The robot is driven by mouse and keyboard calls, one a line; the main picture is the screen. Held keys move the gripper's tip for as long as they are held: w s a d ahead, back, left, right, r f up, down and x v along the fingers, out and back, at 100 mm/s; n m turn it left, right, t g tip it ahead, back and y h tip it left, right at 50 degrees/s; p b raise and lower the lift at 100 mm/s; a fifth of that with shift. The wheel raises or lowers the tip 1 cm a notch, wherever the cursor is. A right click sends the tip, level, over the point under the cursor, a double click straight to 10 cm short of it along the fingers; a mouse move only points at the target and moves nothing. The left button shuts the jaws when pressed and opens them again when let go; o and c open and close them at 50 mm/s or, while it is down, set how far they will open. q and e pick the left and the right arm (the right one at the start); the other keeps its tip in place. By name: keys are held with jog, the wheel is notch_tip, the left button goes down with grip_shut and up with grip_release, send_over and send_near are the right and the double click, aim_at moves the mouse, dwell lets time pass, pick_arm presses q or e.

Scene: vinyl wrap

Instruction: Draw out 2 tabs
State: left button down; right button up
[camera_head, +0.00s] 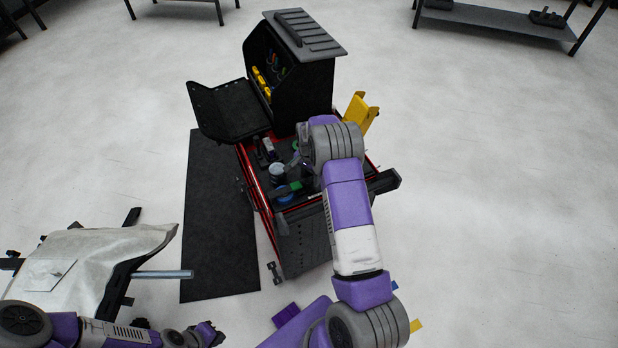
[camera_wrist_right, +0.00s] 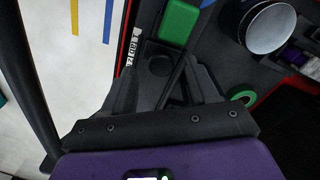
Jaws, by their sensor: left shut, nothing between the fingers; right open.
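No part I can clearly name as a tab shows. My right gripper (camera_wrist_right: 166,76) is open above the dark top of the red-trimmed tool cart (camera_head: 305,240). In the right wrist view, a dark round piece and a thin dark bar show between its fingers; I cannot tell whether they touch. A white strip with printed numbers (camera_wrist_right: 130,50) lies by the left fingertip. A green block (camera_wrist_right: 180,20) is just beyond the fingers. In the head view my right wrist largely hides this gripper. My left gripper (camera_head: 207,334) is shut and empty at the bottom, away from the cart.
A round container (camera_wrist_right: 268,28) and a green ring (camera_wrist_right: 243,96) are right of the right gripper. A black open cabinet (camera_head: 305,85) stands at the cart's back. A cloth-covered panel (camera_head: 100,255) is at left.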

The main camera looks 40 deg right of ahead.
jog(key=shift+f, duration=0.85)
grip_shut()
